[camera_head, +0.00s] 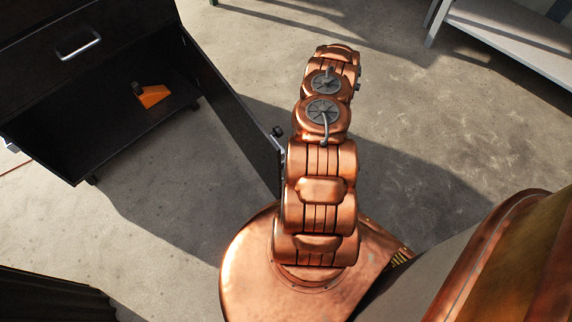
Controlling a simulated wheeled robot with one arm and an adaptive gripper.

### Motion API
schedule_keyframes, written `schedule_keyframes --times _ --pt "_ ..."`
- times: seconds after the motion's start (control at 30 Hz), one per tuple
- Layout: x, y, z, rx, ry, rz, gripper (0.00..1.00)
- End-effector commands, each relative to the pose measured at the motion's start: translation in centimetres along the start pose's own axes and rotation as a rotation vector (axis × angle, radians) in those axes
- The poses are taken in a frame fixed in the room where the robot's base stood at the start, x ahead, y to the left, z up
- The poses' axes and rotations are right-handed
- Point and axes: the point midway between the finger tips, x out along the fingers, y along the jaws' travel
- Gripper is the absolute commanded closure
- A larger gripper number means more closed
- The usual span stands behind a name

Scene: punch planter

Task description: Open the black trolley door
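The black trolley (60,90) stands at the upper left, with a silver bar handle (78,46) on its upper front. Its black door (235,115) stands wide open, swung out from the right side of the lower compartment toward my arm. The compartment interior shows. A small dark and metallic part (278,132) sits by the door's outer side, next to my arm; I cannot tell whether it belongs to the door or to my gripper. My copper arm rises through the middle, just right of the door. My gripper cannot be made out; the arm hides that area.
An orange and black object (151,95) lies on the compartment floor. A pale table or bench (510,40) stands at the upper right. A dark ribbed object (45,300) is at the lower left. The concrete floor (440,130) right of my arm is clear.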

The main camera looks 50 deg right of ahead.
Motion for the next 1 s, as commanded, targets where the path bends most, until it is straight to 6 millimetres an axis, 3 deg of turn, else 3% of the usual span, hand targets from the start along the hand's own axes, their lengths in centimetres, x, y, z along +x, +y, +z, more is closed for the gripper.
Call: schedule_keyframes --times 0.27,0.3,0.5,1.0 --pt "-0.08 -0.12 -0.04 -0.003 0.004 -0.004 1.00" --pt "-0.07 -0.12 -0.04 -0.003 0.004 -0.004 0.83" --pt "-0.06 -0.07 -0.03 -0.002 0.003 -0.004 0.62" --pt "-0.07 -0.03 0.50 -0.002 0.002 -0.003 0.61"
